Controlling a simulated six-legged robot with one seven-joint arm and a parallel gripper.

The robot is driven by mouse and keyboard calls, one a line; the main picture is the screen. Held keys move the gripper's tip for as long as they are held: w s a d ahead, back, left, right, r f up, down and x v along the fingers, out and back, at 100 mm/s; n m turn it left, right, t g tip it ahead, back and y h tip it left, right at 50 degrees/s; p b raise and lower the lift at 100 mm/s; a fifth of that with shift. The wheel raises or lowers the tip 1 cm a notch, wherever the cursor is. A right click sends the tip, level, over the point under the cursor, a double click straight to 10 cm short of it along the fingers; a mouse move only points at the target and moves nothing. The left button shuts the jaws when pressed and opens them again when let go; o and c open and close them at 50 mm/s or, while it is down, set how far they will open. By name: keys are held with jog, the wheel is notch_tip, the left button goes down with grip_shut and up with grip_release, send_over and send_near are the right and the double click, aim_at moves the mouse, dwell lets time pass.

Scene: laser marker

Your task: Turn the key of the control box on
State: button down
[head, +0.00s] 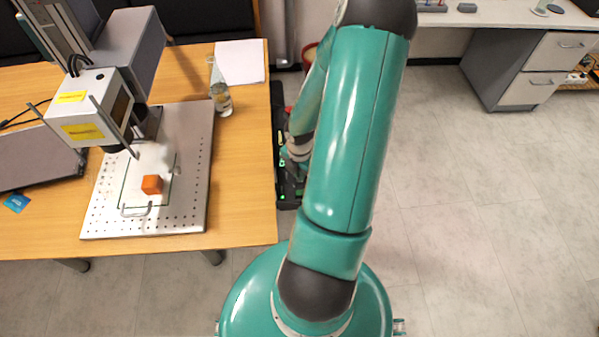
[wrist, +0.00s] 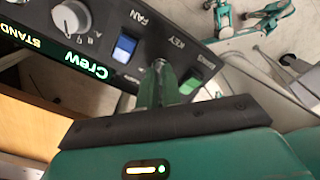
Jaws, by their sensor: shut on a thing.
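The control box (wrist: 108,28) fills the upper left of the wrist view, its black panel seen tilted. Its key (wrist: 158,65) is a small metallic piece by the KEY label, between a blue FAN switch (wrist: 124,47) and a green switch (wrist: 190,84). My gripper (wrist: 157,80) is shut on the key, its narrow green fingers reaching up to the panel. The fingers cover most of the key, so its exact angle is hard to tell. In the head view the control box (head: 288,203) is a dark strip beside the table, partly hidden by my arm.
The wooden table (head: 245,215) stands on the left. It bears the laser marker (head: 95,105), a perforated plate (head: 192,195) with an orange cube (head: 152,184), a glass bottle (head: 221,97) and white paper (head: 240,62). A desk with drawers (head: 535,70) stands at the back right. The floor on the right is clear.

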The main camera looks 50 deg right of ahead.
jog(key=shift+m, duration=0.4)
jog(key=m, duration=0.9)
jog(key=shift+m, duration=0.4)
jog(key=m, duration=0.4)
jog(key=shift+w+a, duration=0.1)
jog(key=shift+m, duration=1.6)
jog(key=c, duration=1.6)
grip_release()
